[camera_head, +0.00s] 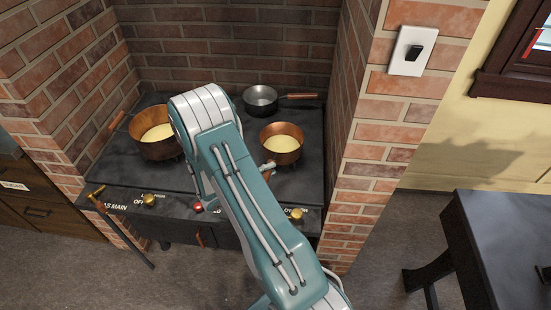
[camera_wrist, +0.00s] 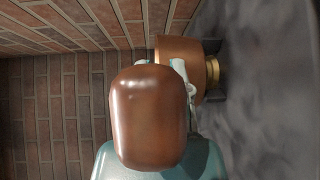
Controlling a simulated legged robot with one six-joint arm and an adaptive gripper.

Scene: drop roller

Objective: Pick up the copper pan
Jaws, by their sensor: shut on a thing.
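The right copper pan (camera_head: 282,137) is on or just above the black stove, with pale yellow contents. In the wrist view its copper side (camera_wrist: 182,50) shows beyond my gripper. Its brown handle (camera_wrist: 148,115) fills the middle of that view, its rounded end towards the camera. My gripper (camera_head: 268,165) is at the handle on the pan's near side, shut on it. The fingers (camera_wrist: 183,79) are mostly hidden behind the handle. A second copper pan (camera_head: 158,145) with yellow contents stands at the left of the stove, its handle pointing to the upper left.
A dark metal pan (camera_head: 261,99) stands at the back of the stove (camera_head: 236,136). Brick walls (camera_head: 230,45) close in the back and sides. Brass knobs (camera_head: 149,200) line the front. A brass burner piece (camera_wrist: 213,72) is beside the pan's base. A dark table (camera_head: 510,240) stands at right.

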